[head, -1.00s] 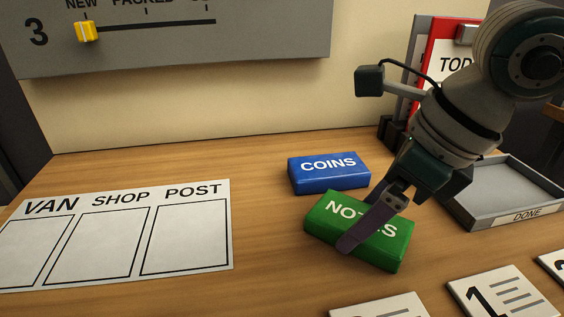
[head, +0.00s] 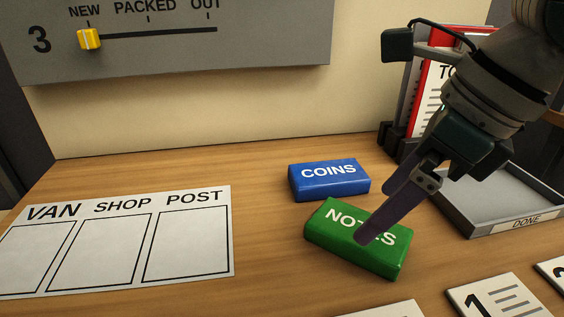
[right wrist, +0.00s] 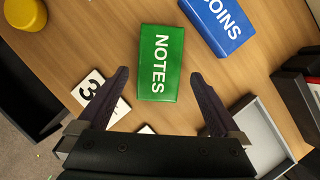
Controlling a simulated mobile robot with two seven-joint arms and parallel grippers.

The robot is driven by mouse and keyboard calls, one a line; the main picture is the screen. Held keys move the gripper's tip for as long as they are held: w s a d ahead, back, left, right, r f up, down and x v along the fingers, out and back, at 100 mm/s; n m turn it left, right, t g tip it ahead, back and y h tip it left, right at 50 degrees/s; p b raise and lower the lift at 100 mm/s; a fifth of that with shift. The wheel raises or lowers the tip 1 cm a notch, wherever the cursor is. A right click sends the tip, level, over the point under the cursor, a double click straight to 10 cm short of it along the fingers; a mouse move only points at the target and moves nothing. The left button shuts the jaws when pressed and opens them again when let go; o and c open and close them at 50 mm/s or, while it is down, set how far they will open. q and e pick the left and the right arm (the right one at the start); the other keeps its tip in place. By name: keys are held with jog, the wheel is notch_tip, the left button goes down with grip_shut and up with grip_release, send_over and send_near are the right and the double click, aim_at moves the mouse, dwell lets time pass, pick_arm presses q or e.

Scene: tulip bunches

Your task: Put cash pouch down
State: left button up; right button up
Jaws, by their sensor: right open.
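The cash pouches are two blocks on the wooden table. The green NOTES pouch (head: 340,238) lies flat in the middle, and it also shows in the right wrist view (right wrist: 161,64). The blue COINS pouch (head: 329,180) lies just behind it, and it shows at the top right of the right wrist view (right wrist: 222,22). My right gripper (head: 380,215) is open and empty, above the NOTES pouch and hiding part of its lettering. In the right wrist view its fingers (right wrist: 161,92) are spread wide, with the NOTES pouch beyond them, apart from both. My left gripper is out of view.
A paper sheet (head: 188,245) marked VAN, SHOP, POST lies empty at left. A grey DONE tray (head: 480,218) stands at right, beside a document rack (head: 412,110). Numbered cards (head: 492,300) lie at the front right. A grey slider board (head: 250,45) hangs behind.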

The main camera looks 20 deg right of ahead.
jog(key=v, duration=0.7)
jog(key=shift+r, duration=0.3)
